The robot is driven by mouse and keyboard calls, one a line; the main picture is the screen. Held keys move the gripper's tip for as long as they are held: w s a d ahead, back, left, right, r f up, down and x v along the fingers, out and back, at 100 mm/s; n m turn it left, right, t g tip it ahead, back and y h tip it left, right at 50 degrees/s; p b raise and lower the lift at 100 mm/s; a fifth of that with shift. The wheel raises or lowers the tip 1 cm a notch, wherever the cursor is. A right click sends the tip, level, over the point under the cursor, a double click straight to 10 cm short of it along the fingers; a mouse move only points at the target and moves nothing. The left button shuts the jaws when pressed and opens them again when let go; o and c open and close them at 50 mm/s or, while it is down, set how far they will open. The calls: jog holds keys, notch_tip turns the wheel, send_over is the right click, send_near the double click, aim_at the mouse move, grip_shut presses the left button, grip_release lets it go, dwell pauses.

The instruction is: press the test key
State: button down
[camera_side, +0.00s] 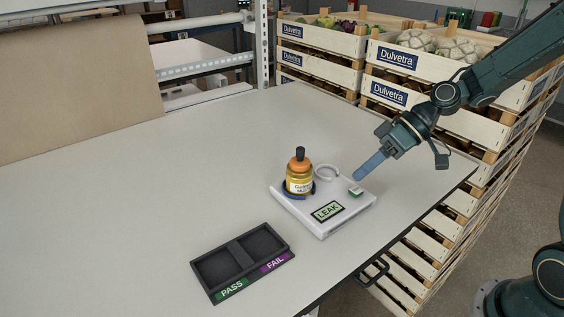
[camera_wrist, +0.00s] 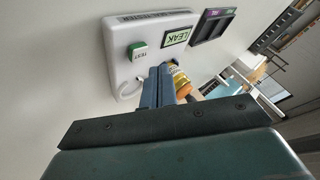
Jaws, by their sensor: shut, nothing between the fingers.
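The leak tester (camera_side: 346,218) is a flat white box on the table, also in the wrist view (camera_wrist: 122,37). Its green and white test key (camera_side: 355,191) is at its right rear corner; the wrist view shows it labelled TEST (camera_wrist: 137,50). Its display (camera_side: 327,211) reads LEAK. A yellow jar (camera_side: 299,184) with an orange lid and a dark knob on top stands on the tester inside a blue ring. My gripper (camera_side: 358,179) is shut and empty, its blue fingertips just above the test key, seemingly apart from it. In the wrist view the fingers (camera_wrist: 158,72) partly hide the jar.
A black two-compartment tray (camera_side: 240,251) marked PASS and FAIL stands in front, empty. Stacked Dulvetra crates (camera_side: 400,58) stand beyond the table's far right edge.

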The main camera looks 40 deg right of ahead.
aim_at(362, 189)
jog(key=shift+r, duration=2.05)
jog(key=shift+s, duration=0.1)
jog(key=s+d+r+m+t+h, duration=0.1)
jog(key=s+h, duration=0.3)
jog(key=s, duration=0.5)
jog(key=s+d+r+m+h, duration=0.3)
jog(key=s+r+h, duration=0.1)
jog(key=s, duration=0.4)
jog(key=shift+s+r+t, duration=0.35)
jog(key=shift+s+t, duration=0.05)
